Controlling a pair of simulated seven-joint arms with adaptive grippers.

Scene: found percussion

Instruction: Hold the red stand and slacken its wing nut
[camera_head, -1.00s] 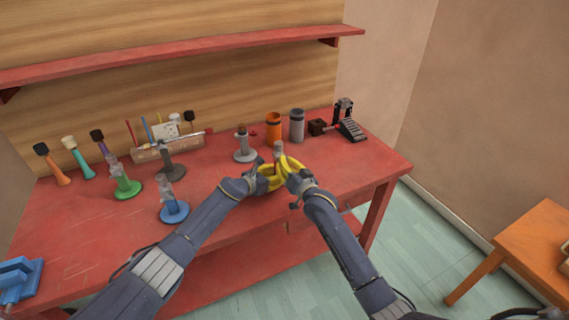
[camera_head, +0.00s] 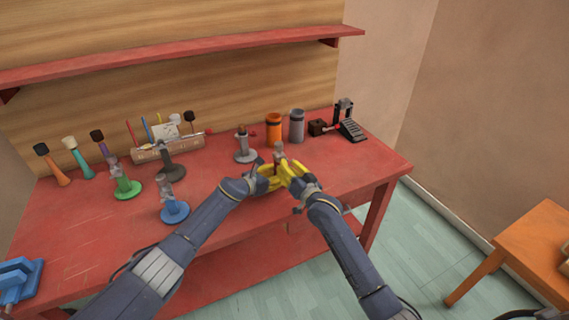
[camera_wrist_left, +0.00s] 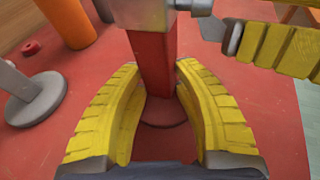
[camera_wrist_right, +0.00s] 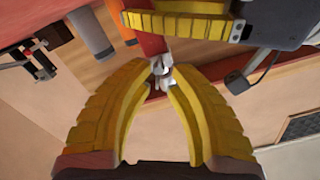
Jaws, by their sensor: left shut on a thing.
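The red stand (camera_head: 276,165) stands upright near the table's front right, between my two grippers. In the left wrist view its square red post (camera_wrist_left: 153,65) rises from a round base into a silver collar (camera_wrist_left: 143,12). My left gripper (camera_wrist_left: 157,68) has its yellow fingers on both sides of the post and is shut on it. My right gripper (camera_wrist_right: 162,65) is at the collar's right side. The silver wing nut (camera_wrist_right: 162,74) is at its nearly meeting fingertips; whether they grip it is unclear. A grey wing (camera_wrist_left: 210,28) shows beside its finger in the left wrist view.
A blue stand (camera_head: 174,211), a green stand (camera_head: 126,187) and two grey stands stand to the left. Orange (camera_head: 273,128) and grey (camera_head: 297,125) cylinders and a black pedal (camera_head: 350,128) are behind. A red shelf (camera_head: 180,55) hangs above the red table.

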